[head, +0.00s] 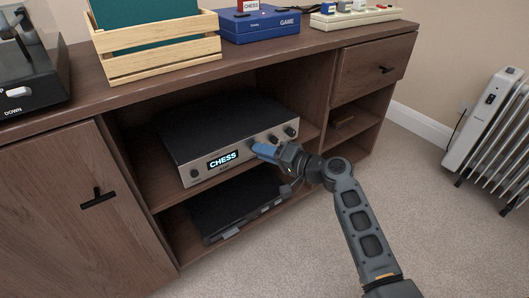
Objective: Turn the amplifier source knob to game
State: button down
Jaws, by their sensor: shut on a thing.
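The amplifier (215,127) is a silver-fronted box with a dark top on the middle shelf of the wooden cabinet. Its lit display (222,160) reads CHESS. Two dark knobs (290,131) show at the right end of its front. My gripper (258,149) reaches in from the right and is shut at the amplifier's front, just right of the display. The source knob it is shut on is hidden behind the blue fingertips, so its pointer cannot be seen.
A flat black device (235,206) lies on the shelf below. On the cabinet top (330,42) stand a wooden crate (155,48), a blue box marked GAME (262,26), a pale device (355,14) and a turntable (28,75). A white radiator (490,125) stands at right; carpet (440,200) is clear.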

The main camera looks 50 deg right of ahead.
jog(key=c, duration=1)
grip_release()
jog(key=s, duration=0.2)
jog(key=s+p, duration=0.1)
jog(key=s, duration=0.2)
jog(key=s+r, duration=0.1)
jog(key=s, duration=0.1)
jog(key=shift+s+d+p, duration=0.35)
jog(key=shift+s+d, duration=0.05)
